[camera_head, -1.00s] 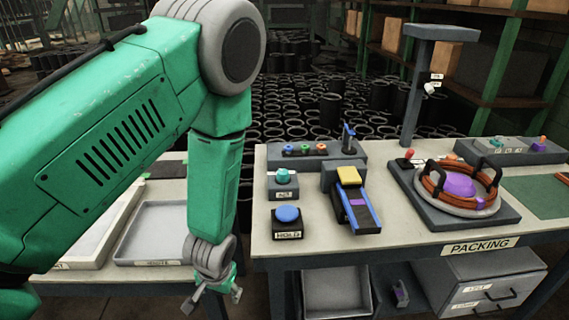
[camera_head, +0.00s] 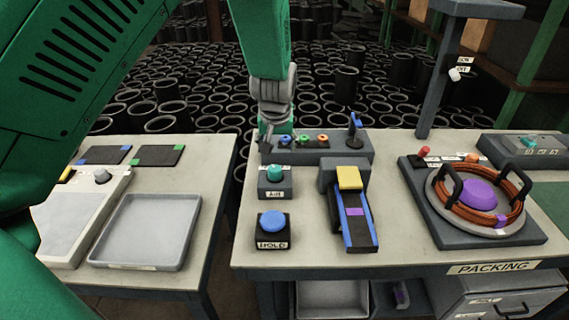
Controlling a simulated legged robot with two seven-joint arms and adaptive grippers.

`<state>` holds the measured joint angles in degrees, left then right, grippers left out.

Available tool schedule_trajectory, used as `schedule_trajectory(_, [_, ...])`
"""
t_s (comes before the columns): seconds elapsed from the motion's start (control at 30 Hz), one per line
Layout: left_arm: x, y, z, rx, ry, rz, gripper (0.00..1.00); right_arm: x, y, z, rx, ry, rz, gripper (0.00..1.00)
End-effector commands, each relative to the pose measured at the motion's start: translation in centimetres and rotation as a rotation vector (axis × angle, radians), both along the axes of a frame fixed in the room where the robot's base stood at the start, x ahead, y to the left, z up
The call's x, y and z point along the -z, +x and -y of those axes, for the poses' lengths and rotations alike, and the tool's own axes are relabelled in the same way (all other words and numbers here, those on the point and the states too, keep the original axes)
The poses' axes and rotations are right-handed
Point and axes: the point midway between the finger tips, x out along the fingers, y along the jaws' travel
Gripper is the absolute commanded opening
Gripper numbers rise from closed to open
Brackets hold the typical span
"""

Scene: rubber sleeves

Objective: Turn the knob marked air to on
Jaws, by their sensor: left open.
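The teal knob (camera_head: 275,173) sits on top of a small dark grey box (camera_head: 276,188) whose front label reads AIR. Small white marks show behind the knob, but they are too small to read, so I cannot tell its setting. My left gripper (camera_head: 277,146) hangs pointing down behind the knob, in front of the left end of the button panel. It is open and empty, and appears apart from the knob. Part of the panel is hidden behind it. My right gripper is not in view.
A blue HOLD button (camera_head: 272,222) stands in front of the AIR box. A small chute (camera_head: 356,218) is to its right. The panel (camera_head: 335,146) with coloured buttons and a lever is behind. A gap separates the left table (camera_head: 222,165) from the packing table (camera_head: 400,255).

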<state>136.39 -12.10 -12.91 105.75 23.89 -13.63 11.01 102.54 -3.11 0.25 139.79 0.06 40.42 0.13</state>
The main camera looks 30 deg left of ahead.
Motion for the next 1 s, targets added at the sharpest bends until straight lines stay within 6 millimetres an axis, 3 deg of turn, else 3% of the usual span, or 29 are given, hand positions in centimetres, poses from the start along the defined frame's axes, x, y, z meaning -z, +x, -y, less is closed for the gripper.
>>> schedule_trajectory(0.5, [9.5, 3.2, -2.1, 0.0, 0.0, -0.006, 0.56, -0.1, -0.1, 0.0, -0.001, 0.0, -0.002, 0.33])
schedule_trajectory(0.8, [12.2, 4.2, -2.7, -0.001, 0.001, -0.002, 0.56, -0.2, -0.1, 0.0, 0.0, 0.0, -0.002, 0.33])
schedule_trajectory(1.0, [12.4, 4.3, -2.8, 0.0, 0.0, -0.001, 0.56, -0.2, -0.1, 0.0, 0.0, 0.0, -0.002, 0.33])
